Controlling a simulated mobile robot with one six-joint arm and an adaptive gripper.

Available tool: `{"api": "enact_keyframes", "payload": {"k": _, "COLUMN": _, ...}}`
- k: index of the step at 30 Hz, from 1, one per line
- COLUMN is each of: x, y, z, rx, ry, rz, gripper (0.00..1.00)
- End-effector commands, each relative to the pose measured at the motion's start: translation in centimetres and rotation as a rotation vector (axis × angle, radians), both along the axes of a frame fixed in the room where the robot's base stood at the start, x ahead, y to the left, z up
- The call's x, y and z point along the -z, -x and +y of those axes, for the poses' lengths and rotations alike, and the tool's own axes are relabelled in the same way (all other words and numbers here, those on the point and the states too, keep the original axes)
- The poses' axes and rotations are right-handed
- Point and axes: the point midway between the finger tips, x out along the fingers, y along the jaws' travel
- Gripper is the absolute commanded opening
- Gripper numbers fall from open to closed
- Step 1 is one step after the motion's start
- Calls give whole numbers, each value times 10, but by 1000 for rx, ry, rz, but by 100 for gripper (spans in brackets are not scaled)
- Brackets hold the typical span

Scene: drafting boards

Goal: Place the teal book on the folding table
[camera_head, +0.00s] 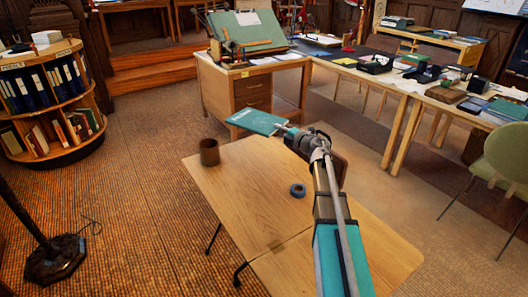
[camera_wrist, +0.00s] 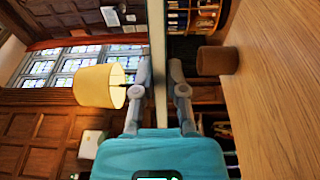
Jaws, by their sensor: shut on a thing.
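The teal book (camera_head: 257,121) is held flat in my gripper (camera_head: 289,131), near the far edge of the folding table (camera_head: 240,195) in the head view. In the wrist view, which is turned sideways, the book shows as a thin pale slab (camera_wrist: 157,50) edge-on between the two fingers of my gripper (camera_wrist: 161,72). The fingers are shut on it. The wooden tabletop (camera_wrist: 275,100) lies to the right there, with a gap between it and the book, so the book is above table height and not touching it.
The front left of the top is clear. A desk with a drafting board (camera_head: 247,32) stands behind. A round bookshelf (camera_head: 50,105) and lamp base (camera_head: 55,260) are left.

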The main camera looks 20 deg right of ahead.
Motion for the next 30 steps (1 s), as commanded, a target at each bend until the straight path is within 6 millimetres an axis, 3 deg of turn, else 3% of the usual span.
{"api": "enact_keyframes", "payload": {"k": 15, "x": 50, "y": -30, "z": 34, "rx": 0, "ry": -1, "rz": 0, "gripper": 0}}
{"api": "enact_keyframes", "payload": {"k": 30, "x": 54, "y": -33, "z": 37, "rx": 2, "ry": -1, "rz": 0, "gripper": 0}}
